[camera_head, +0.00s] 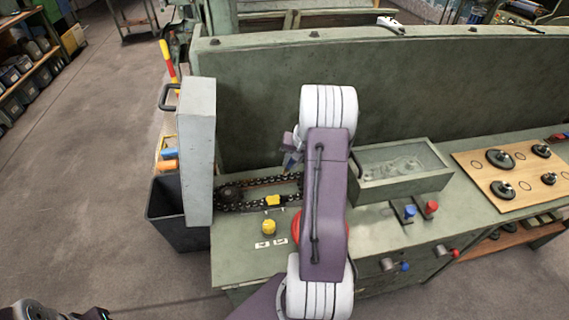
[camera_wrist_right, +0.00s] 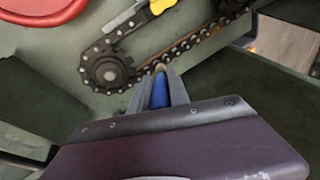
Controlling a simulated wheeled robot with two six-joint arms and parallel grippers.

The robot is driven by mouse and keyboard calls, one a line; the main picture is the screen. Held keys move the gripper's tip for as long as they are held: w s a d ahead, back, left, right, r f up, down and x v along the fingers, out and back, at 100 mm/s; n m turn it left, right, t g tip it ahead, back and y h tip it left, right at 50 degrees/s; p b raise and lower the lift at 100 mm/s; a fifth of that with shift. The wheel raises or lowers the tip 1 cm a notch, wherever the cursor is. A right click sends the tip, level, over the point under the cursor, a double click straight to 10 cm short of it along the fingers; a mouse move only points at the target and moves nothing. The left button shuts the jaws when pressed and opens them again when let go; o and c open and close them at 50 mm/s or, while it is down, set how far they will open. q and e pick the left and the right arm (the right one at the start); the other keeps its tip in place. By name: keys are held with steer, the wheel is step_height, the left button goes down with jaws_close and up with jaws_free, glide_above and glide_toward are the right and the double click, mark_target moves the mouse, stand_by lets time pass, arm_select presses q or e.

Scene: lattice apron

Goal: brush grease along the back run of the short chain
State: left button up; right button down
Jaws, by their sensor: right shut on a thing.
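The short chain (camera_head: 245,206) loops around sprockets on the green bench; the right end is hidden behind my right arm. In the right wrist view one toothed sprocket (camera_wrist_right: 110,72) shows with the chain's back run (camera_wrist_right: 195,40) leading off to the upper right, a brownish strip along it. My right gripper (camera_wrist_right: 160,92) is shut on a blue-handled brush (camera_wrist_right: 158,90). Its tan tip is at the back run, close to the sprocket; whether it touches I cannot tell. In the head view this gripper (camera_head: 291,158) is partly hidden by my arm. My left gripper (camera_head: 92,314) barely shows at the lower left.
A grey upright panel (camera_head: 197,150) stands left of the chain, a tall green wall (camera_head: 400,90) behind. A glass-topped box (camera_head: 400,185) stands right.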

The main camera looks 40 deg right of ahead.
steer(key=shift+s+d+f, duration=0.1)
steer(key=shift+s+d, duration=0.5)
steer(key=shift+d, duration=0.4)
steer(key=shift+s+d, duration=0.6)
steer(key=shift+d, duration=0.35)
